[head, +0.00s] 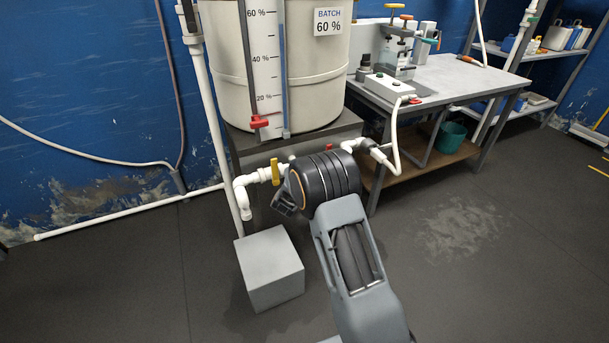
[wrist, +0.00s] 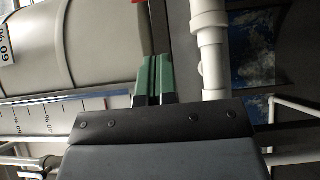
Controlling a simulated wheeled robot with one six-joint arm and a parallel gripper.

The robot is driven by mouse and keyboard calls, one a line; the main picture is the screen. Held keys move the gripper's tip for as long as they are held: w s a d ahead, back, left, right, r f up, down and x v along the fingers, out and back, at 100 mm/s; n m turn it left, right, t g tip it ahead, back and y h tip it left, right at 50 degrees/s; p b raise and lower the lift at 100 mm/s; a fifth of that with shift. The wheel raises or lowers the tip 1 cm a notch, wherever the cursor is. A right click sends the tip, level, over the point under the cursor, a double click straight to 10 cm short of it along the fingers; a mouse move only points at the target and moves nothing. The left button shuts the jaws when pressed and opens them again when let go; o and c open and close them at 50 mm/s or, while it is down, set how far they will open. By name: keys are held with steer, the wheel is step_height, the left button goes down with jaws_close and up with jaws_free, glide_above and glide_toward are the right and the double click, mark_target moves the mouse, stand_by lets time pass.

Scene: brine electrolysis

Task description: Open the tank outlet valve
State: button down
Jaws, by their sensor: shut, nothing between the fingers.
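A yellow lever handle (head: 275,171) stands upright on a white pipe fitting (head: 262,176) low in front of the tank (head: 220,60); it looks like the outlet valve. A white elbow (head: 243,200) turns down on its left. A small red handle (head: 329,147) shows just behind my wrist, on the right-hand side. In the head view my gripper is mostly hidden behind my dark wrist joint, close to the yellow lever. In the wrist view my gripper (wrist: 155,62) has its green fingers together and empty, with the tank wall on its left. No handle shows between them.
A grey block (head: 269,268) stands on the floor below the elbow. A white vertical pipe (head: 212,110) rises at the tank's left; a white pipe (wrist: 210,45) shows right of the fingers. A workbench (head: 450,80) stands right. Floor at right is clear.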

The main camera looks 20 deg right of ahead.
steer(key=w+d+b, duration=0.2)
steer(key=w+d, duration=0.2)
steer(key=d, duration=0.2)
steer(key=shift+d, duration=0.4)
steer(key=shift+r, duration=0.1)
steer(key=shift+d+r+y+p, duration=0.1)
steer(key=shift+d+y+p, duration=0.15)
steer(key=shift+p, duration=0.45)
